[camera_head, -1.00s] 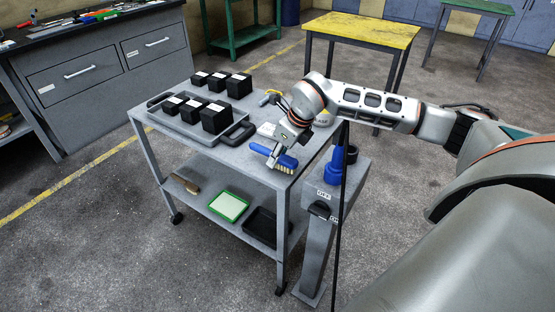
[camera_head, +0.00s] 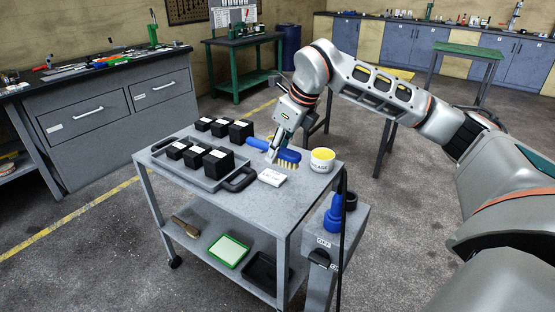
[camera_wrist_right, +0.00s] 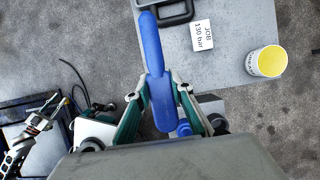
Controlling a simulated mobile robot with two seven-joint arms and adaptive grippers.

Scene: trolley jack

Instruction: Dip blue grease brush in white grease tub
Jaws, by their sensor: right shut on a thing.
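The blue grease brush (camera_head: 287,155) is held by my right gripper (camera_head: 272,154) above the trolley top, with its tan bristles pointing down. In the right wrist view the blue handle (camera_wrist_right: 152,45) runs up the picture between the two fingers of the right gripper (camera_wrist_right: 160,82), which are shut on it. The white grease tub (camera_head: 322,160) stands on the trolley's far right corner, its yellow grease showing at the open top. It also shows in the right wrist view (camera_wrist_right: 267,62), to the right of the brush and apart from it.
The grey trolley (camera_head: 225,205) carries a tray (camera_head: 172,165) of several black blocks and a white label card (camera_head: 272,177). A post with a blue bottle (camera_head: 333,215) stands at its right side. The near part of the top is clear.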

